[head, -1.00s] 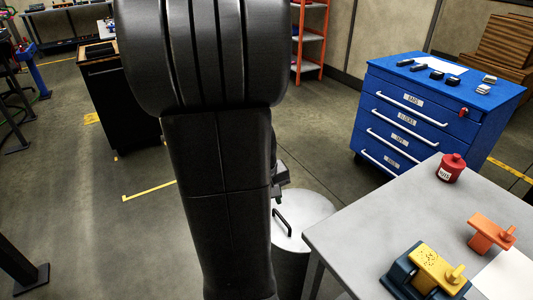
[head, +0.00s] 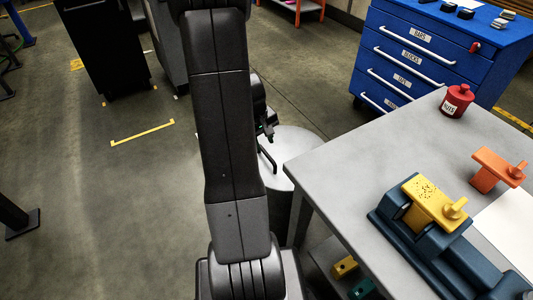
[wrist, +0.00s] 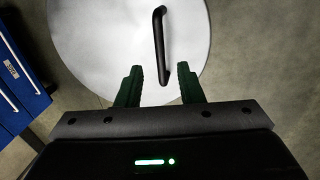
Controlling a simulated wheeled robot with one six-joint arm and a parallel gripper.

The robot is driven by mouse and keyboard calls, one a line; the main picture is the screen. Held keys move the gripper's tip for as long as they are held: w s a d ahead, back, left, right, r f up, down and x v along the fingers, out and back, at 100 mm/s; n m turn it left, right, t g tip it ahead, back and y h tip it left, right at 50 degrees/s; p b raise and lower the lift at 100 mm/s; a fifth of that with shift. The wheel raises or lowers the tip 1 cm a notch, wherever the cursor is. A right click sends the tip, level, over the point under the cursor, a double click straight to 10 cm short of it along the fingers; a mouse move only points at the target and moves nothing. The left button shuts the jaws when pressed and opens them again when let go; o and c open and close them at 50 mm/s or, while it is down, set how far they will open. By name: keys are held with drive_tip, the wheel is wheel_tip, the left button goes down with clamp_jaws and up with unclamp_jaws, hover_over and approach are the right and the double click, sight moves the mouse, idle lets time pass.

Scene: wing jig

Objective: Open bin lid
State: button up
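The bin lid (head: 297,152) is a round, light grey disc lying flat on the bin beside the table, partly hidden by my arm in the head view. Its black bar handle (head: 268,160) stands on top. In the wrist view the lid (wrist: 95,38) fills the upper middle and the handle (wrist: 159,40) runs nearly upright in the picture. My gripper (wrist: 158,80) is open, its two dark green fingers apart with the near end of the handle showing between them. I cannot tell how close the fingers are to the handle. In the head view the fingertips are partly hidden.
A grey table (head: 345,160) stands right of the bin, with a blue fixture (head: 440,250), yellow block (head: 432,204), orange block (head: 497,172) and red pot (head: 457,101). A blue drawer cabinet (head: 420,45) stands behind. Floor at left is open.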

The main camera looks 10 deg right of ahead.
sight(267, 155)
drive_tip(key=f, duration=0.4)
drive_tip(key=d+f+b, duration=0.1)
drive_tip(key=shift+w+f, duration=0.2)
drive_tip(key=shift+f, duration=0.2)
clamp_jaws()
